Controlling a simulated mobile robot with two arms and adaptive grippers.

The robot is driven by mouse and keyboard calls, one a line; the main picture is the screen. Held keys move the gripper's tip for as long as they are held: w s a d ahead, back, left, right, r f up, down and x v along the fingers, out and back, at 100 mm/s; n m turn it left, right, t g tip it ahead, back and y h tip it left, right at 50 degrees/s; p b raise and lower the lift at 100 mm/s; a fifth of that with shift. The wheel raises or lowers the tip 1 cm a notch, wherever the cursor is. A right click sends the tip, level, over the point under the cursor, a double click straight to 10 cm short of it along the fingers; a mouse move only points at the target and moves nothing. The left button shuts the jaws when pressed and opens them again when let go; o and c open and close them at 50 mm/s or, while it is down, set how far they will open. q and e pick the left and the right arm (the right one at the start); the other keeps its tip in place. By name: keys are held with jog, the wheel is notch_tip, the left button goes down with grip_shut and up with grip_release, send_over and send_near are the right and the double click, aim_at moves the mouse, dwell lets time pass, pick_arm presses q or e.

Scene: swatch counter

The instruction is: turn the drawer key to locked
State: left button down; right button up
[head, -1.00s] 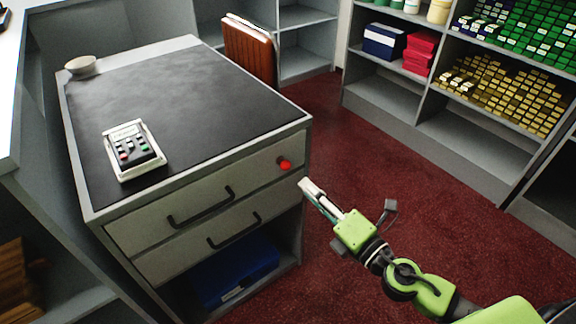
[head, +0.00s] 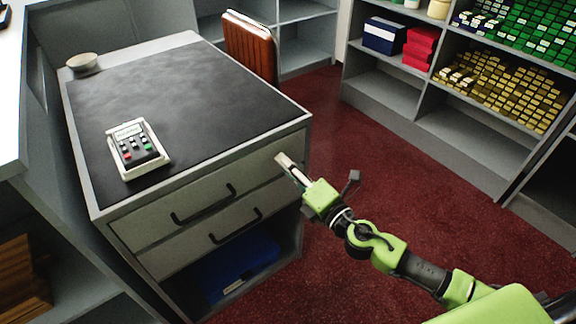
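The upper drawer (head: 255,177) of the grey counter unit is closed, with a dark bar handle. The red key at the right of its front, seen a second ago, is now hidden behind my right gripper. My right gripper (head: 284,162) reaches in from the lower right, its fingertips in front of the key's place. Its fingers look close together, but whether they hold the key cannot be seen. The key's angle is hidden too. My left gripper is not in view.
A lower drawer (head: 190,250) is closed above a blue bin (head: 240,268). Shelves stand at the right; the red carpet between is clear.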

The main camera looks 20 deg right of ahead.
grip_shut()
